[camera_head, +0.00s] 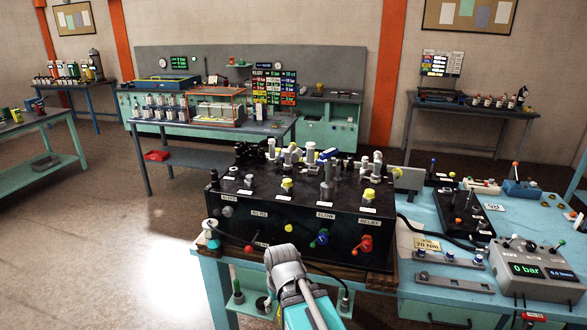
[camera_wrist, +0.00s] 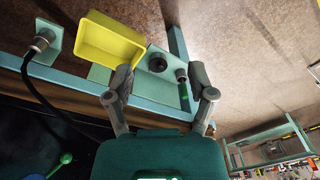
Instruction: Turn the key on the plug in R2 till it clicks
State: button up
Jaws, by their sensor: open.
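I cannot make out which plug is the one in R2, and no R2 label is readable. The wrist view shows a teal plate (camera_wrist: 138,75) with a round black fitting (camera_wrist: 157,63) and a slim dark fitting with a green body (camera_wrist: 183,88). My gripper (camera_wrist: 160,80) is open, its two fingers apart with these fittings showing between and near them. Nothing is held. In the head view the fingers cannot be made out clearly. A metal coupling (camera_wrist: 43,40) with a black hose sits on another teal plate at the upper left of the wrist view.
A yellow bin (camera_wrist: 110,40) stands close beside the left finger. A black valve block (camera_head: 290,225) with coloured knobs sits on the teal bench (camera_head: 425,215). A grey box reading 0 bar (camera_head: 540,270) is at right. Open floor (camera_head: 120,240) lies to the left.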

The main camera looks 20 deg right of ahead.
jog(key=w+a+r+n+t+y+p, duration=0.1)
jog(key=w+a+r+t+y+p, duration=0.15)
jog(key=w+r+t, duration=0.65)
jog(key=w+a+r+n+t+y+p, duration=0.1)
jog(key=w+a+r+t+p, duration=0.4)
jog(key=w+r, duration=0.8)
jog(key=w+d+r+m+t+h+p, duration=0.2)
jog(key=d+r+m+t+h, duration=0.2)
jog(key=d+r+m+h, duration=0.5)
jog(key=s+d+r+m+g+h+p, duration=0.1)
jog(key=s+d+m+g+h+p, duration=0.2)
jog(key=s+d+m+g+h, duration=0.3)
jog(key=d+g+h, duration=0.4)
jog(key=g+h, duration=0.1)
jog(key=shift+d+p, duration=0.25)
jog(key=shift+p, duration=0.15)
jog(key=shift+w+d, duration=0.1)
jog(key=shift+w, duration=0.05)
